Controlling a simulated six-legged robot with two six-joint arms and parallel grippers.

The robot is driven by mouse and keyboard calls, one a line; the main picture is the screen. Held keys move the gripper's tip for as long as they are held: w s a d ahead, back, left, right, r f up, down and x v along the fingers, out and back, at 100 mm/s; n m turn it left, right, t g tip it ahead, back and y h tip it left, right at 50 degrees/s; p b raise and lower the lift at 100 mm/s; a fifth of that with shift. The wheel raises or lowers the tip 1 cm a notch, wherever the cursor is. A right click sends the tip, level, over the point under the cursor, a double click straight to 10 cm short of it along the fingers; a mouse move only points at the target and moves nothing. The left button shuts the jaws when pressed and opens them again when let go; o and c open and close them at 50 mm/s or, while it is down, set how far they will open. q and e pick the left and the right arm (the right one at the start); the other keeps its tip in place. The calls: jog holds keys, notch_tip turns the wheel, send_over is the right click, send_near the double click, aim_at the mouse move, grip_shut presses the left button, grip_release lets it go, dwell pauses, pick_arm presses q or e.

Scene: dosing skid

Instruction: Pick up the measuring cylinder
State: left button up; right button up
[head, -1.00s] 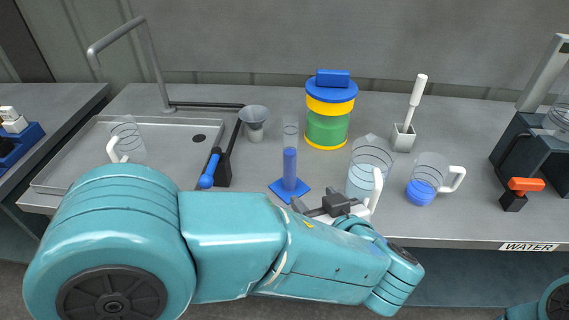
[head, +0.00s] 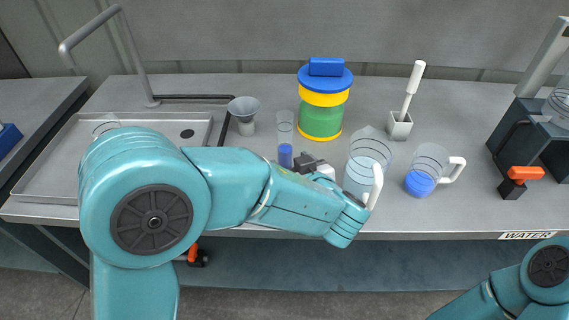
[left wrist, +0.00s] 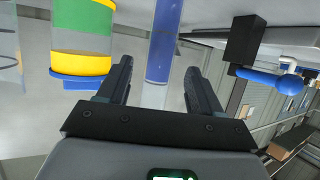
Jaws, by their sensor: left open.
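The measuring cylinder (head: 285,127) is a clear upright tube with blue liquid in its lower part, standing on the bench. My left forearm and gripper hide its base in the head view. My left gripper (head: 303,162) is just to the right of its lower part there. In the left wrist view the cylinder (left wrist: 163,40) shows upside down, between the open fingers of my left gripper (left wrist: 158,75). Its clear upper part shows between them, and I see no finger pressing on it. My right gripper is out of view.
A green and yellow canister with blue lid (head: 322,110) stands behind right of the cylinder. A funnel (head: 244,112) is behind left. A large jug (head: 362,165) and a smaller jug with blue liquid (head: 420,184) stand to the right. A sink (head: 45,165) lies left.

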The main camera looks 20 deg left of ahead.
aim_at(283, 154)
pick_arm(q)
jog(key=shift+x, duration=0.8)
jog(key=p+x, duration=0.1)
jog(key=x, duration=0.4)
jog(key=shift+f+p, duration=0.25)
jog(key=shift+p, duration=0.1)
jog(key=shift+d, duration=0.1)
grip_shut()
jog(key=shift+r, duration=0.1)
jog(key=shift+r, duration=0.15)
